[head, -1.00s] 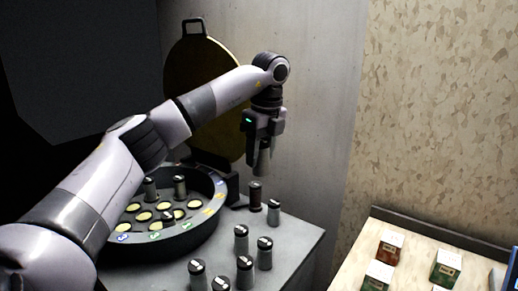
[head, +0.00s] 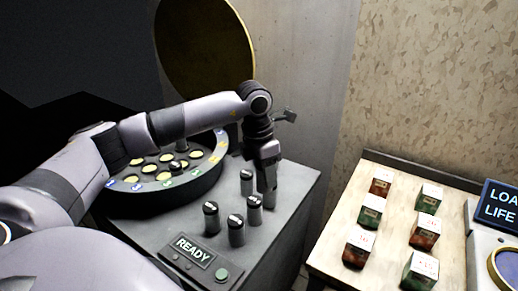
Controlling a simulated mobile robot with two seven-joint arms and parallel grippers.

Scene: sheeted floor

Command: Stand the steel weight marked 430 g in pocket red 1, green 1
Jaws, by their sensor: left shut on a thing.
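My left gripper (head: 265,160) points down over the grey bench and is shut on a grey cylindrical weight (head: 266,182), whose lower part shows below the fingers. Its marking cannot be read. Several similar dark-capped steel weights, such as one at the front (head: 236,231) and one at the left (head: 211,218), stand upright on the bench. The round dark bowl (head: 190,192) at the left has yellow-lined pockets (head: 150,168) and coloured marks on its rim; my arm hides part of it. A weight stands among the pockets. My right gripper is out of view.
A yellow round lid (head: 205,45) stands open behind the bowl. A READY panel (head: 194,250) with a green button is at the bench front. At the right, a pale table (head: 393,215) holds several red and green boxes, beside a dark sign (head: 500,202).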

